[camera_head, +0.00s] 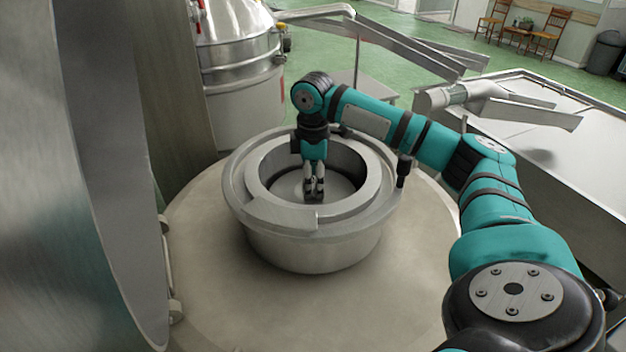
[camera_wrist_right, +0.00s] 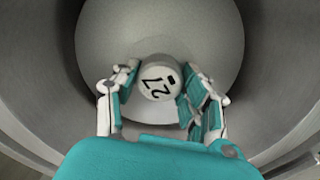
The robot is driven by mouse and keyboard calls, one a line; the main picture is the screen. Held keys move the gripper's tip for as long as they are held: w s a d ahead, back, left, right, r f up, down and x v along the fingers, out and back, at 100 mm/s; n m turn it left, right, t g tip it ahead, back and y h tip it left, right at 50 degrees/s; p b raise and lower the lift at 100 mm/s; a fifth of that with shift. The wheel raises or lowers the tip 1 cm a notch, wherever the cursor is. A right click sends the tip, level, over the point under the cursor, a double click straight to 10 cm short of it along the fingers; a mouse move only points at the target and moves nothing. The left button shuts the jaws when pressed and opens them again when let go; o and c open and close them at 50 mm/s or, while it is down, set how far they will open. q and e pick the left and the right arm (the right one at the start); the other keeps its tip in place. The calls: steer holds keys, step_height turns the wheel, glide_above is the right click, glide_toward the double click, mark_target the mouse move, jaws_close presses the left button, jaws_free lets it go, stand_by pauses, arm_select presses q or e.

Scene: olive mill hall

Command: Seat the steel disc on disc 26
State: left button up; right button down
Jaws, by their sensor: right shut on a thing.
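My right gripper (camera_head: 314,190) reaches down into a round steel ring-shaped housing (camera_head: 310,252). The grey steel disc (camera_head: 284,187) shows inside it, below the fingers. In the right wrist view the gripper (camera_wrist_right: 157,98) is shut on the pale round knob (camera_wrist_right: 157,82), which has dark digits that look like 27, turned. The knob stands at the middle of a smooth grey round face (camera_wrist_right: 160,32), which looks like the disc. Whether the disc touches what lies under it cannot be told. No other disc below shows, nor a number 26. My left gripper is out of view.
The housing stands on a broad, pale round base (camera_head: 210,285). A large grey metal panel (camera_head: 110,150) rises close at the left. A steel tank (camera_head: 240,70) stands behind, and a metal trough table (camera_head: 560,130) lies at the right. Green floor (camera_head: 400,60) is open behind.

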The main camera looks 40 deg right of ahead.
mark_target(313, 182)
steer(key=shift+f, duration=0.3)
steer(key=c, duration=0.6)
jaws_free()
step_height(313, 182, up, 12)
stand_by(0.6)
